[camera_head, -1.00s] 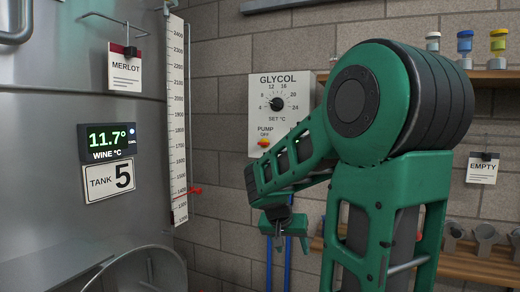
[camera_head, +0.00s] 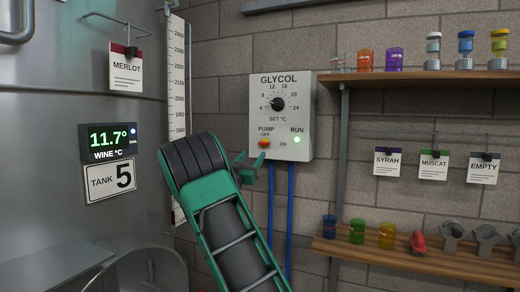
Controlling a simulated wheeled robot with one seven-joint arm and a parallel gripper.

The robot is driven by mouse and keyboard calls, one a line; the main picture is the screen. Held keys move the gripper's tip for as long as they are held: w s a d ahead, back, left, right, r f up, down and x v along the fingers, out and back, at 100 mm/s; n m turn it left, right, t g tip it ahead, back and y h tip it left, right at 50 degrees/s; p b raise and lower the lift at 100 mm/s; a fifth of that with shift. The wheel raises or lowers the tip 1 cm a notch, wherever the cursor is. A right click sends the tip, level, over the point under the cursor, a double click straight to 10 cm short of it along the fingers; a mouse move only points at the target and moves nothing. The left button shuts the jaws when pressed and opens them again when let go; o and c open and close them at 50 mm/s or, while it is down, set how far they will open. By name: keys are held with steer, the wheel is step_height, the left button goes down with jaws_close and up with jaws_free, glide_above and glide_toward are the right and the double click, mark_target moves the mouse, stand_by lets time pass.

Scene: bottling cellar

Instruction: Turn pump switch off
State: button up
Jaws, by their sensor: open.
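The white glycol control box (camera_head: 284,130) hangs on the block wall in the head view. Its pump switch (camera_head: 264,143) is a small red and yellow knob at lower left, between the OFF and ON labels. The green RUN light (camera_head: 297,140) is lit. A black temperature dial (camera_head: 278,104) sits above. My gripper (camera_head: 246,166) is open and empty, just left of and below the box's lower left corner. It appears close to the pump switch, but whether it touches the box cannot be told. My arm hides part of the blue pipes and the tank's edge.
A steel tank (camera_head: 40,200) with a wine display (camera_head: 108,142) reading 11.7° and a scale (camera_head: 178,80) stands at left. Two wooden shelves with small vessels (camera_head: 430,78) are at right. Blue pipes (camera_head: 290,215) run down below the box.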

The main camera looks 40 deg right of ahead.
mark_target(262, 144)
steer(key=x, duration=1)
steer(key=shift+d, duration=0.15)
